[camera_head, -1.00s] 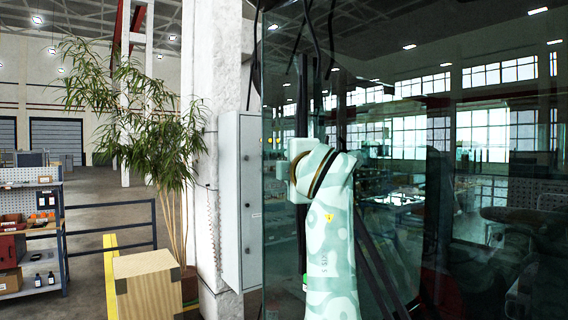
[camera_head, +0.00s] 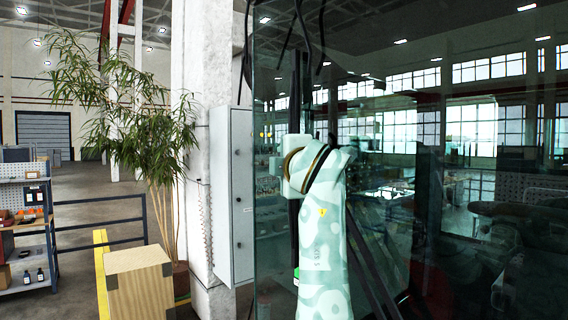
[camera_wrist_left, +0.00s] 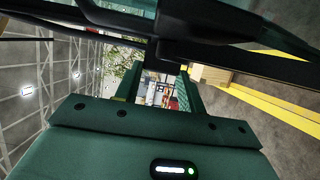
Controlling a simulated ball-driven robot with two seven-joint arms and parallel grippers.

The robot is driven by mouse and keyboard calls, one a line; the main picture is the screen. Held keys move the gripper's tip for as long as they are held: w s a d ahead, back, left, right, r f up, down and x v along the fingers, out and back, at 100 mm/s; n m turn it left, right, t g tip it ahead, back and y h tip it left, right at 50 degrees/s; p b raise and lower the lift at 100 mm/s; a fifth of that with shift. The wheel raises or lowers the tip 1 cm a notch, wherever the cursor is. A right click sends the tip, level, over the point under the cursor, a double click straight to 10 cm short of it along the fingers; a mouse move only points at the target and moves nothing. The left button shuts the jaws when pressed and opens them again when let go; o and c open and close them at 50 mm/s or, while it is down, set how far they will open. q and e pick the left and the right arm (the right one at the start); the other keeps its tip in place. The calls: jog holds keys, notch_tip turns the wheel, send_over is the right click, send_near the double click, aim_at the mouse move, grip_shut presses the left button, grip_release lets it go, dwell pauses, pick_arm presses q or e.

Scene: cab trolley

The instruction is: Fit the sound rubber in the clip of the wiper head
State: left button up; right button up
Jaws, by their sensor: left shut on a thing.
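My left arm (camera_head: 325,230), pale green and white, rises up the middle of the head view in front of dark cab glass (camera_head: 440,230). Its gripper is hidden there behind the wrist. A narrow dark upright strip (camera_head: 296,115) shows behind the wrist; I cannot tell whether it is the rubber or the wiper head. In the left wrist view my left gripper (camera_wrist_left: 160,62) has green fingers closed around a dark bar (camera_wrist_left: 225,58) that runs across the picture. A larger dark piece (camera_wrist_left: 120,18) crosses near the top. No clip can be made out. My right gripper is not in view.
Thin dark lines (camera_head: 323,40) hang at the top of the glass. A grey cabinet (camera_head: 232,195) and white pillar stand left of it. A wooden box (camera_head: 138,285), a plant (camera_head: 155,140), a railing and shelves (camera_head: 25,230) stand farther left.

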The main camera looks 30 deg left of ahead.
pick_arm(q)
jog(key=o, duration=1.2)
jog(key=shift+c, duration=0.2)
jog(key=shift+w+d, duration=0.1)
